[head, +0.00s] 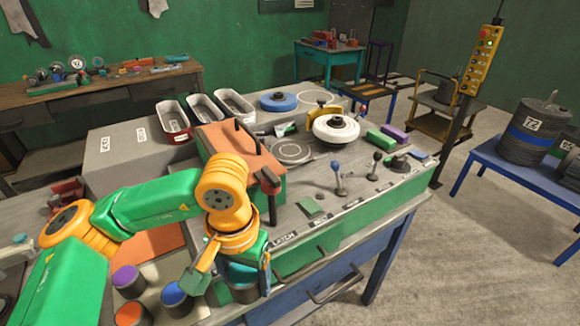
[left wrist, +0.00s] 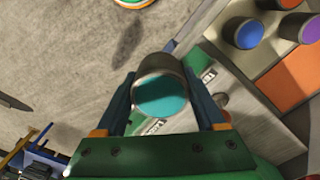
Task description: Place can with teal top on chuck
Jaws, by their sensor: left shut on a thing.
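The can with the teal top (left wrist: 161,95) is between the two fingers of my left gripper (left wrist: 166,108) in the left wrist view, its teal face towards the camera. In the head view, my left gripper (head: 236,268) is shut on this can (head: 244,292) at the front edge of the bench, and the fingers and wrist partly hide it. A flat round grey disc with rings, which looks like the chuck (head: 290,152), lies bare on the bench top, farther back and right of the gripper. My right gripper is not in view.
Cans with purple (head: 125,277), blue (head: 172,295) and orange (head: 130,314) tops stand left of the gripper. An orange-topped block (head: 240,148) with dark handles rises between gripper and disc. A white wheel (head: 335,128) and upright levers (head: 338,175) stand right of the disc.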

